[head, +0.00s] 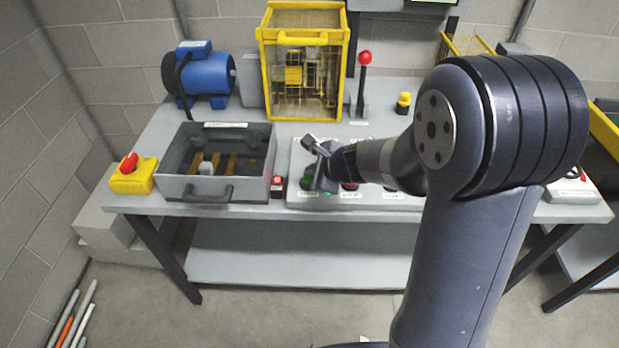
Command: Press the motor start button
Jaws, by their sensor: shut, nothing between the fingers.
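The button panel (297,158) is a light grey sloped box on the front of the bench. A green button (306,182) is at its left front, partly covered by my gripper (320,184). A red button (350,186) is to the right of it, under my wrist. Small labels sit below the buttons, but I cannot read them, so I cannot tell for sure which is the motor start button. My gripper is shut and empty, over the panel's left part close to the green button. I cannot tell whether it touches it. My arm hides the panel's right part.
A grey open-topped box (222,187) with a front handle stands left of the panel. A yellow box with a red knob (132,174) is at the bench's left end. Behind are a blue motor (207,76), a yellow cage (300,22) and a red-knobbed lever (364,58).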

